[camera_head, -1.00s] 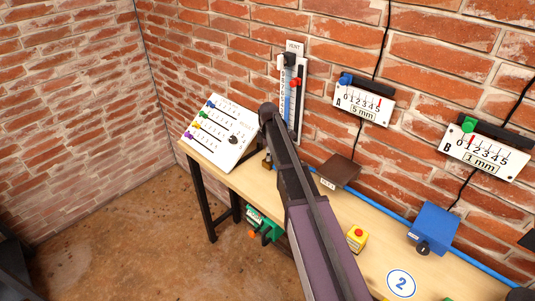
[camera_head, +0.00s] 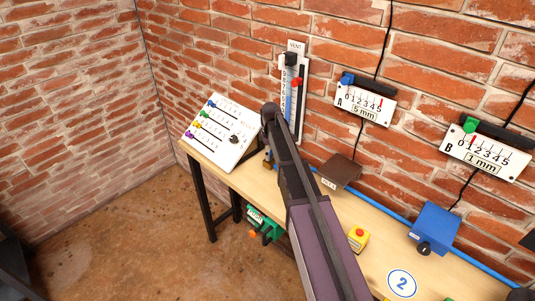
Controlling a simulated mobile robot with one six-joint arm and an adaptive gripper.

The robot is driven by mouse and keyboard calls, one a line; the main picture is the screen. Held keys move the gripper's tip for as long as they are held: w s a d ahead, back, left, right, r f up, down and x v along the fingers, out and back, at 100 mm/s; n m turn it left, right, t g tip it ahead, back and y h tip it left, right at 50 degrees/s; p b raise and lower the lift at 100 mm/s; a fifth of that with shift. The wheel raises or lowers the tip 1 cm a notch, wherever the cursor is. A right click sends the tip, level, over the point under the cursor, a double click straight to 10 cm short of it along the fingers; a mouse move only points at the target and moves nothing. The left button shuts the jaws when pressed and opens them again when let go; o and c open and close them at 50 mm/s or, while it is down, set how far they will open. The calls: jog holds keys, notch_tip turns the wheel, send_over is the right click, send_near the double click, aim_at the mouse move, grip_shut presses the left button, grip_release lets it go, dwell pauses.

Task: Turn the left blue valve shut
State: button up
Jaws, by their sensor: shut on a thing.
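My arm (camera_head: 305,205) reaches up from the bottom of the view over the bench, with its upper joint (camera_head: 271,112) in front of the wall by the VENT gauge. My gripper is hidden behind the arm. A small brass-coloured part (camera_head: 268,159) shows just left of the arm, low at the back of the bench; I cannot tell whether it belongs to a valve. A blue pipe (camera_head: 384,215) runs along the back of the bench and passes behind the arm. No blue valve handle can be made out at its left end.
A white sloped panel (camera_head: 218,132) with coloured sliders stands left of the arm. The VENT gauge (camera_head: 304,80) and gauges A (camera_head: 363,101) and B (camera_head: 485,152) hang on the brick wall. A brown box (camera_head: 340,171), yellow button box (camera_head: 357,240) and blue box (camera_head: 434,228) are right of the arm.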

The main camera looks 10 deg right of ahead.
jog(key=m, duration=0.4)
jog(key=shift+s+d+m, duration=0.15)
jog(key=shift+s+m, duration=0.05)
jog(key=shift+m, duration=0.2)
jog(key=o, duration=1.1)
jog(key=shift+r, duration=0.1)
jog(key=shift+c, duration=0.2)
jog(key=shift+w, duration=0.1)
jog(key=shift+r, duration=0.1)
